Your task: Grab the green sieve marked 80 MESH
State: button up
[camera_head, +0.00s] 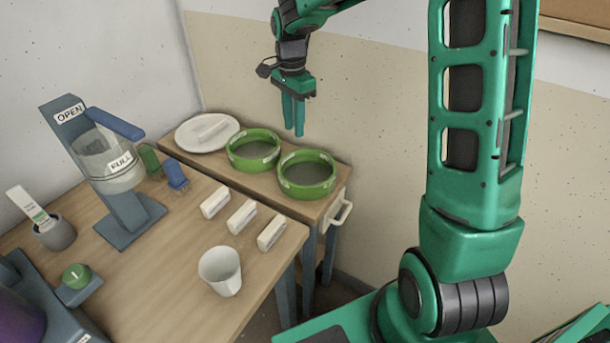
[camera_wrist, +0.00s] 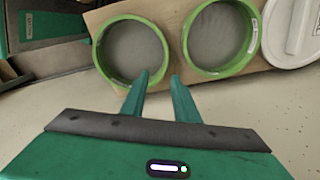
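Two green-rimmed round sieves with grey mesh stand side by side on a small wooden side table. In the head view one is the left sieve (camera_head: 254,150) and the other the right sieve (camera_head: 307,174). Each has a pale label on its rim, too small to read, so I cannot tell which is 80 MESH. In the wrist view their order is reversed: the right sieve (camera_wrist: 133,50) is at left, the left sieve (camera_wrist: 218,38) at right. My gripper (camera_head: 294,133) is empty and open, fingers down above and behind the sieves. Its fingertips (camera_wrist: 160,76) show apart in the wrist view.
A white plate (camera_head: 207,132) with a pale block lies beside the left sieve. The side table has a drawer handle (camera_head: 343,212). The larger table holds white blocks (camera_head: 242,217), a white cup (camera_head: 220,271) and a jar stand (camera_head: 125,215). A wall is close behind.

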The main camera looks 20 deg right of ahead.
aim_at(292, 154)
jog(key=f, duration=1.1)
jog(key=shift+w+a, duration=0.3)
jog(key=shift+a, duration=0.05)
grip_shut()
